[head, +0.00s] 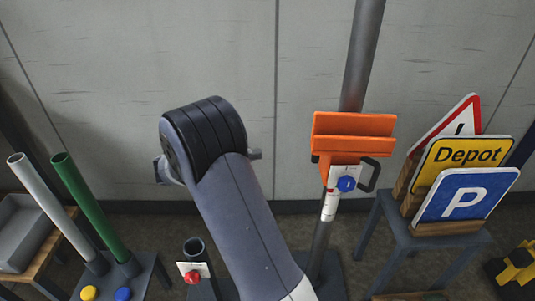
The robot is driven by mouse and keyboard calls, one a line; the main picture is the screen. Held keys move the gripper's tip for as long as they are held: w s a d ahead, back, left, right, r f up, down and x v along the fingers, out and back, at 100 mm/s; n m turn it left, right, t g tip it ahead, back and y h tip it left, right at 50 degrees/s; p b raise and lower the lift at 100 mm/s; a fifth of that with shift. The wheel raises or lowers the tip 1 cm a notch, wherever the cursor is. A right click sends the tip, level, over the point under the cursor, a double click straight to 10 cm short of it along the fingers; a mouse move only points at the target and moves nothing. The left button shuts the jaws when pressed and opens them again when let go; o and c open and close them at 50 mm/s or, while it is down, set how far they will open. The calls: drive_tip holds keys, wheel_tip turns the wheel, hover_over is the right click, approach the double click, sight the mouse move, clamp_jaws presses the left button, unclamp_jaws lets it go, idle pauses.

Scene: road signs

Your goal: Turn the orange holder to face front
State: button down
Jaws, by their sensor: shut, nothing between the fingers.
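The orange holder (353,124) is clamped on a tall grey pole (362,50), right of centre. Its two stacked orange slats show broadside to the camera, and no sign sits in it. Below the slats are a white plate with a blue knob (346,184) and a black handle (370,175) at the right. A white band with small red marks (329,205) is on the pole under it. My arm rises left of the pole, with a clear gap to the holder. My gripper's fingers do not show; the arm's dark rounded end hides that area.
A small table (440,240) at right holds a blue P sign (466,194), a yellow Depot sign (465,153) and a red-edged triangular sign (470,108). White (45,200) and green (90,205) tubes stand at left. A short dark tube (194,248) with a red knob stands near my arm.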

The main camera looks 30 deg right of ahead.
drive_tip(key=s+d, duration=0.6)
drive_tip(key=d, duration=0.4)
drive_tip(key=shift+s+d, duration=0.2)
